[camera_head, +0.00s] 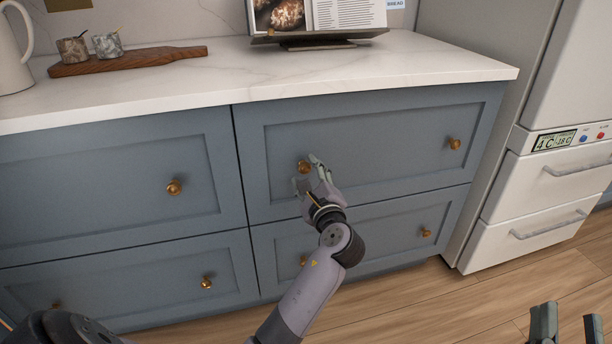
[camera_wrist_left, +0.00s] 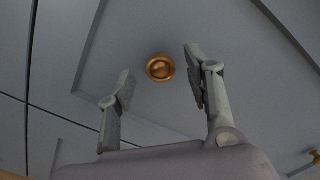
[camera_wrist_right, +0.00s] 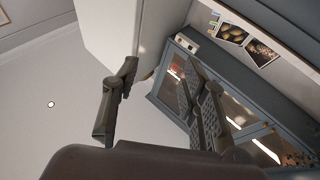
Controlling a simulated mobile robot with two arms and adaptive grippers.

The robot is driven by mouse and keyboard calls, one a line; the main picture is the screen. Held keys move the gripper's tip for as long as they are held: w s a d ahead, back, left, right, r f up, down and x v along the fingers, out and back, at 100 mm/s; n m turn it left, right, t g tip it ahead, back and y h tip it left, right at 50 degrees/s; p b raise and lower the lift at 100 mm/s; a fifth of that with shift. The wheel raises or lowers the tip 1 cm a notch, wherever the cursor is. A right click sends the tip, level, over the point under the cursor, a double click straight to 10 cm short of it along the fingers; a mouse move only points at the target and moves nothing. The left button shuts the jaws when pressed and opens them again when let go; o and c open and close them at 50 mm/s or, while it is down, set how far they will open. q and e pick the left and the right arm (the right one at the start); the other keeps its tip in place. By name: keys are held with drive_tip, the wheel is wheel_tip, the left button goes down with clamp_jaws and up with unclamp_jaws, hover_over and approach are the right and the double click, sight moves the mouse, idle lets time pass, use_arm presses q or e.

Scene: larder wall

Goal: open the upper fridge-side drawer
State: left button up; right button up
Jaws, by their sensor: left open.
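The upper fridge-side drawer (camera_head: 390,145) is a blue-grey panel and is closed. It has two brass knobs, a left one (camera_head: 304,167) and a right one (camera_head: 455,144). My left gripper (camera_head: 308,172) is open in front of the left knob. In the left wrist view the knob (camera_wrist_left: 160,68) sits between and just beyond the open fingers (camera_wrist_left: 158,85), with gaps on both sides. My right gripper (camera_head: 567,325) is at the lower right of the head view, away from the drawers. Its fingers are apart and empty in the right wrist view (camera_wrist_right: 160,90).
A lower drawer (camera_head: 380,235) is below, and another upper drawer (camera_head: 110,185) is to the left. The white fridge (camera_head: 530,190) stands close on the right. The marble counter (camera_head: 220,75) overhangs slightly and holds a cookbook stand (camera_head: 320,38) and a wooden board (camera_head: 130,60). The wooden floor (camera_head: 430,300) in front is clear.

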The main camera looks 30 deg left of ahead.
use_arm(q)
drive_tip(key=shift+x, duration=0.8)
use_arm(e)
drive_tip(key=shift+s+r+t, duration=0.4)
drive_tip(key=shift+r+t, duration=0.1)
drive_tip(key=shift+r, duration=0.3)
use_arm(q)
clamp_jaws()
